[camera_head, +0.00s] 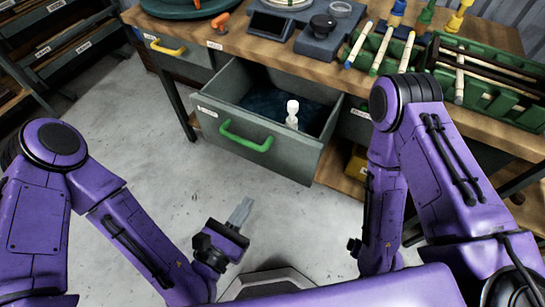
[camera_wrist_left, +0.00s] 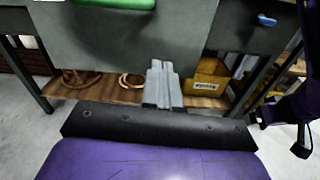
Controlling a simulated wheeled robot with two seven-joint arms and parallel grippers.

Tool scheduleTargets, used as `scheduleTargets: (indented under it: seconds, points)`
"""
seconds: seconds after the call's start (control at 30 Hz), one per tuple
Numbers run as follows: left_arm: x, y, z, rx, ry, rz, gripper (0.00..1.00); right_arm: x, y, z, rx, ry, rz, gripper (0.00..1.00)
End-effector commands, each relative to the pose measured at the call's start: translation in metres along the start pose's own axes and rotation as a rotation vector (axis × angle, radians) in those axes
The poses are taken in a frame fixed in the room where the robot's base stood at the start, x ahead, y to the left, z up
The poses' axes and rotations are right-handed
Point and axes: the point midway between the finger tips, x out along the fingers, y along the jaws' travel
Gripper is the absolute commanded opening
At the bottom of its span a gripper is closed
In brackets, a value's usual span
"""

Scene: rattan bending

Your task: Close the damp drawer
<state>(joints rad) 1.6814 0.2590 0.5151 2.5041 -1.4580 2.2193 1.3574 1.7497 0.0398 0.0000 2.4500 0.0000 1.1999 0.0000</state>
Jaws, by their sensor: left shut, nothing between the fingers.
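The damp drawer (camera_head: 225,155) is a grey drawer with a green handle (camera_head: 246,137), pulled out from under the wooden workbench. A dark cloth lining (camera_head: 265,103) and a white bottle-like object (camera_head: 292,114) show inside it. My left gripper (camera_head: 240,211) is shut and empty, in front of and below the drawer front, apart from it. In the left wrist view the shut fingers (camera_wrist_left: 161,84) point toward the drawer front (camera_wrist_left: 125,40), with the green handle (camera_wrist_left: 120,3) at the top edge. My right arm shows in the head view, but I cannot make out its fingers.
The workbench top (camera_head: 255,50) holds a scale (camera_head: 318,38), a green rack (camera_head: 490,80) and several pale sticks. A closed drawer with a yellow handle (camera_head: 168,48) sits left. A lower shelf (camera_wrist_left: 100,92) holds a yellow box (camera_wrist_left: 208,78). Open grey floor (camera_head: 130,130) lies left.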

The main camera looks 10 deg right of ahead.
Motion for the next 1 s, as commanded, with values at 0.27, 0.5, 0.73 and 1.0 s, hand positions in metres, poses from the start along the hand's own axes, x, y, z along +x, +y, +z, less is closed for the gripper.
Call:
scheduleTargets:
  seconds: [0.27, 0.5, 0.73, 1.0]
  points:
    - [0.033, -0.001, 0.011, -0.089, -0.053, 0.003, 0.00, 0.023, -0.002, 0.009, 0.000, 0.000, 0.000, 0.92]
    - [0.086, 0.000, 0.018, -0.086, -0.049, 0.003, 0.00, 0.007, -0.001, 0.003, 0.000, 0.000, 0.000, 0.92]
    - [0.127, 0.000, 0.018, -0.086, -0.047, 0.004, 0.00, 0.002, 0.000, 0.001, 0.000, 0.000, 0.000, 0.92]
    - [0.142, 0.001, 0.017, -0.087, -0.044, 0.005, 0.00, 0.001, 0.000, 0.000, 0.000, 0.000, 0.000, 0.92]
